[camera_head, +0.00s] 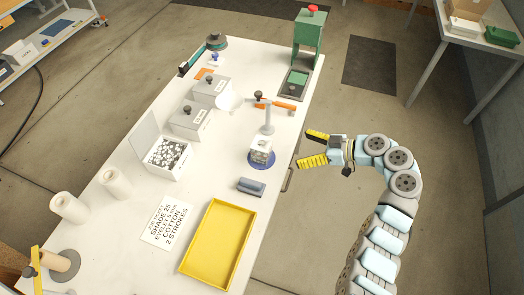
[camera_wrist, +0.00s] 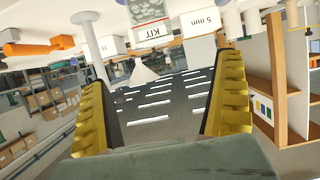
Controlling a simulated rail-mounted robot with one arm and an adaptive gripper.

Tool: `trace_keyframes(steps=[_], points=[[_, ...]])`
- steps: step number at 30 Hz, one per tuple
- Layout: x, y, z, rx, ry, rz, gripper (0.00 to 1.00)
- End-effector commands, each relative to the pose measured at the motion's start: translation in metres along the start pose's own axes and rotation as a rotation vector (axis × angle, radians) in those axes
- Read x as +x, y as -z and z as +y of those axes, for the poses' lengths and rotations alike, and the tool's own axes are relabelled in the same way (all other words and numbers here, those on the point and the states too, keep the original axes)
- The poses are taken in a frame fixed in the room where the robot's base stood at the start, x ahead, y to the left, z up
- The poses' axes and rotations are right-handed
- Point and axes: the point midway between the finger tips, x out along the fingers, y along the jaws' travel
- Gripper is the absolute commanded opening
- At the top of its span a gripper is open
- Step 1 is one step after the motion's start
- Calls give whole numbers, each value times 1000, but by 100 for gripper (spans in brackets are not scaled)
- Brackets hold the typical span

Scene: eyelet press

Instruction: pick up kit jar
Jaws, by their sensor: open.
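In the wrist view the jar (camera_wrist: 148,10) shows upside down at the top, cut off by the frame edge, with a white label reading KIT (camera_wrist: 152,35). My gripper (camera_head: 304,148) is open and empty, with yellow ridged fingers. It is to the right of the jar, apart from it, with its fingers pointing toward it. In the wrist view the fingers (camera_wrist: 165,105) are spread wide with nothing between them.
A grey post stand (camera_head: 268,118) with an orange-handled tool (camera_head: 278,104) is just behind the jar. A grey-blue block (camera_head: 251,186) and yellow tray (camera_head: 218,245) lie in front. An open box of small parts (camera_head: 166,158) is left. A green press (camera_head: 307,40) stands at the back.

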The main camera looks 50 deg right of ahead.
Motion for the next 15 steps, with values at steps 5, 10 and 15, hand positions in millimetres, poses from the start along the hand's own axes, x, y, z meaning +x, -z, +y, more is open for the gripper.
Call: trace_keyframes(steps=[5, 10, 15], points=[[34, 1, -1, 2, 2, 1, 98], [64, 2, 0, 0, 3, 1, 98], [90, 0, 1, 2, -1, 0, 98]])
